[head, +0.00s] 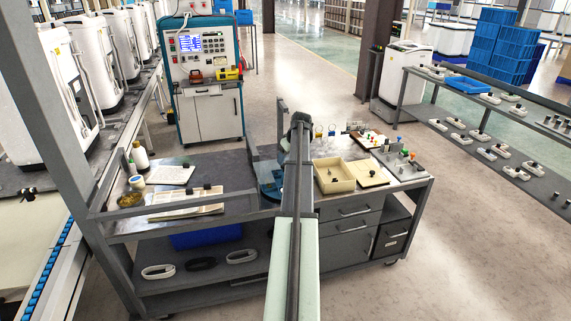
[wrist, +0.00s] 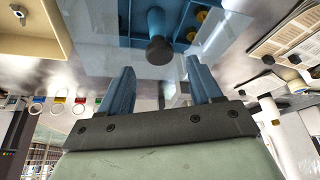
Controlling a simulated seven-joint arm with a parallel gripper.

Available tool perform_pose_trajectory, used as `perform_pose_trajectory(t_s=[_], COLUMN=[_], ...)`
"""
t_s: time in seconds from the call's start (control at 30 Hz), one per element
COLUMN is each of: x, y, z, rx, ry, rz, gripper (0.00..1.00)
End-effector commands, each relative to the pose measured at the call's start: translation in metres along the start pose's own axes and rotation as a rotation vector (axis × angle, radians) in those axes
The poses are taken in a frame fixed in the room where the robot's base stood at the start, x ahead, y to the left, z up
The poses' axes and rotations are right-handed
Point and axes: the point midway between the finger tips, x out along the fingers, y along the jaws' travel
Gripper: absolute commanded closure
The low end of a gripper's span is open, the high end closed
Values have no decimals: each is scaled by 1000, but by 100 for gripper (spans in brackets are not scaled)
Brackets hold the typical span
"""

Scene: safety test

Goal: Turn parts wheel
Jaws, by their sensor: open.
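The parts wheel (wrist: 135,14) is blue, with a dark round knob (wrist: 160,50) on a blue shaft and yellow pieces beside it. In the head view, a blue part of the wheel (head: 268,184) shows on the workbench just left of my arm; the rest is hidden. My gripper (wrist: 162,70) has two blue fingers spread apart with nothing between them. In the wrist view the knob lies just past the fingertips, roughly centred between them; contact cannot be told. In the head view my arm hides the fingertips.
A clear panel (wrist: 90,48) shows around the wheel. A grey upright post (head: 282,118) rises close behind my arm.

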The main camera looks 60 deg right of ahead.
Motion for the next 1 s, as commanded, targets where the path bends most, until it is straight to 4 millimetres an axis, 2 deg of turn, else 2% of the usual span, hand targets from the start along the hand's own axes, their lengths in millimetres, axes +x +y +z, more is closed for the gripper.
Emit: perform_pose_trajectory(t_s=[0.1,0.3,0.7,0.77,1.0], x=[18,36,41,41,41], y=[0,0,0,0,0], z=[0,0,0,0,0], rx=[1,1,1,1,1], ry=[-2,-1,0,0,0], rz=[-1,-1,0,0,0], gripper=[36,36,36,40,63])
